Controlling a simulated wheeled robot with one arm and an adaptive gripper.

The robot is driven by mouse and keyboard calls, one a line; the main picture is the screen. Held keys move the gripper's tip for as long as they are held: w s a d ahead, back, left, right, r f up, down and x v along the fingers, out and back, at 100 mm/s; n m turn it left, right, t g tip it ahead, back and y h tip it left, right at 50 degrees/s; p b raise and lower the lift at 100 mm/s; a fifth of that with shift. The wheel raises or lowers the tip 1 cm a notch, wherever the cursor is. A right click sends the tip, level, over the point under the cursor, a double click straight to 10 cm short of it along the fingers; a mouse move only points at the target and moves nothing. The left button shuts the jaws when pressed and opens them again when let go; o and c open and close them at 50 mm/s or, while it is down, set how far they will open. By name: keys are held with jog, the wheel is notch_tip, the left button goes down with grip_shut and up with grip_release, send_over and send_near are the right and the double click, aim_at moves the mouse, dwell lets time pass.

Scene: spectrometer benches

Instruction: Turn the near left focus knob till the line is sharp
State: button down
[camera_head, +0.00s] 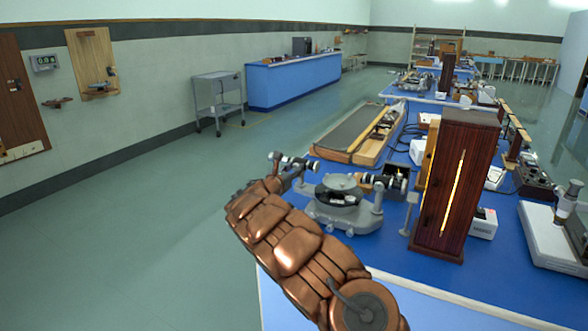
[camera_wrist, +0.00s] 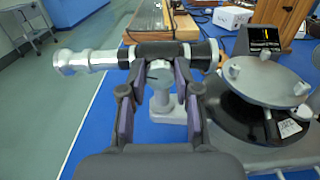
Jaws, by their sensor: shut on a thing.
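The near spectrometer (camera_head: 338,212) stands on the blue bench, with a round silver table plate and a telescope tube on its left. In the wrist view the silver-and-black telescope (camera_wrist: 92,60) runs across the top. My gripper (camera_wrist: 157,72) is shut on the focus knob (camera_wrist: 158,70), a small light-grey knob under the tube, with a finger on each side. In the head view my arm hides most of the gripper. A small dark display (camera_wrist: 264,40) behind the spectrometer shows a light line; it is too small to judge its sharpness.
A tall dark wooden lamp box (camera_head: 480,150) with a glowing slit stands right of the spectrometer. A long wooden tray (camera_head: 350,150) lies behind it. A grey trolley (camera_head: 218,90) stands on the floor at the back left. The floor left of the bench is clear.

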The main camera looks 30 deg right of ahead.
jog(key=c, duration=0.8)
grip_release()
jog(key=shift+v, duration=6)
